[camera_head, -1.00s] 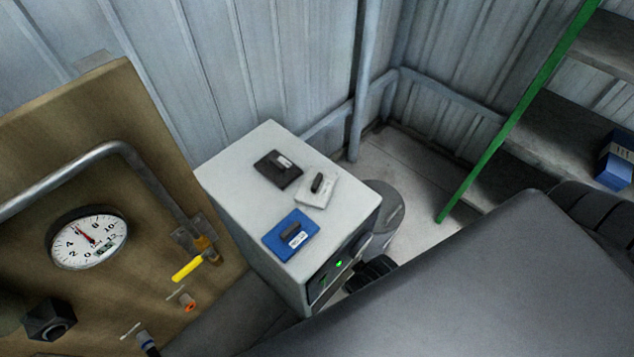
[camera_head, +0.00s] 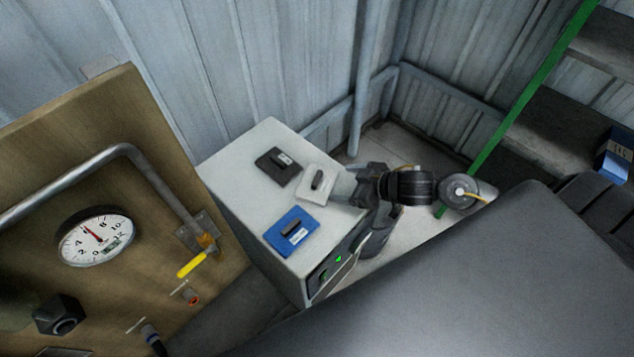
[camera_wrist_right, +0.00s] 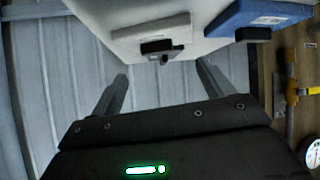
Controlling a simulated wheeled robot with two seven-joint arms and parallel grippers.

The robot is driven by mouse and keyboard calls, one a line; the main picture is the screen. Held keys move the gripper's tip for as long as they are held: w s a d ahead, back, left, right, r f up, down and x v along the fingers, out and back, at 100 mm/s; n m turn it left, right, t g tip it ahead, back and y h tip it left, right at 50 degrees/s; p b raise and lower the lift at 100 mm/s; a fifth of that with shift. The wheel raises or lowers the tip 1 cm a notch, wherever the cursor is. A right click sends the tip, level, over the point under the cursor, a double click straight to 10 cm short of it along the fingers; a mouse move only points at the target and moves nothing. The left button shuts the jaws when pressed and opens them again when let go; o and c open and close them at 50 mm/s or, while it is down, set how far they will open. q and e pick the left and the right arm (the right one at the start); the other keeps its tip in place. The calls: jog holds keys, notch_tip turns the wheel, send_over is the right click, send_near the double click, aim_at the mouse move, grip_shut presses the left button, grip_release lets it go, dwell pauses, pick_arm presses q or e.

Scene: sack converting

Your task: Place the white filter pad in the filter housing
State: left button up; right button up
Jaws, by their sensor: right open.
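The white filter pad (camera_head: 309,189) has a dark handle and lies on top of a light grey cabinet, between a black pad and a blue pad. In the right wrist view the white pad (camera_wrist_right: 128,37) is ahead, near the top, its dark handle roughly in line with the gap between the fingers. My right gripper (camera_head: 347,186) is at the cabinet's right edge, beside the white pad. Its fingers (camera_wrist_right: 162,76) are spread with nothing between them. I cannot make out the filter housing in these views. My left gripper does not show.
The cabinet top (camera_head: 240,170) also bears the black pad (camera_head: 270,170) and the blue pad (camera_head: 283,242). A brown panel (camera_head: 150,140) with gauge (camera_head: 95,237), pipe and yellow-handled valve stands at left. A shelf with a green post (camera_head: 540,75) is at right.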

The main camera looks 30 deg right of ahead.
aim_at(317, 178)
jog(key=shift+n+g+y, duration=0.5)
jog(key=shift+g+y, duration=0.1)
jog(key=shift+y, duration=0.3)
jog(key=shift+w+a+f+p, duration=0.15)
jog(key=shift+w+a+f, duration=0.55)
jog(key=shift+w, duration=0.55)
jog(key=shift+w+a+f+p, duration=0.1)
jog(key=shift+w+a+f, duration=0.3)
jog(key=shift+w+f, duration=0.7)
jog(key=shift+w+a+f+p, duration=0.15)
jog(key=shift+w+a+f, duration=0.4)
jog(key=shift+w, duration=0.9)
jog(key=c, duration=1.1)
jog(key=shift+c, duration=0.2)
